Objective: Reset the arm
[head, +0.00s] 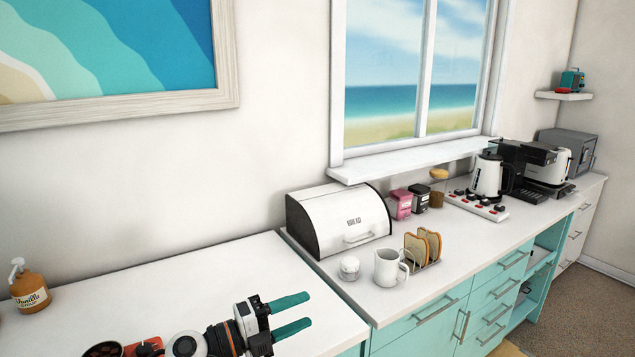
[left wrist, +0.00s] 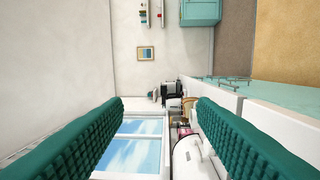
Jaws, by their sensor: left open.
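My left gripper (head: 291,315) shows at the bottom of the head view, above the near white counter (head: 225,275). Its two teal fingers are spread apart and point right, with nothing between them. In the left wrist view the teal fingers (left wrist: 150,140) stand wide apart at both sides, with the window and counter far beyond them. My right gripper is in neither view.
A vanilla syrup bottle (head: 30,287) stands at the left of the near counter. Beyond are a bread box (head: 340,222), a white pitcher (head: 388,268), a toast rack (head: 422,250), a small jar (head: 349,268), and a kettle (head: 488,177). The counter's middle left is clear.

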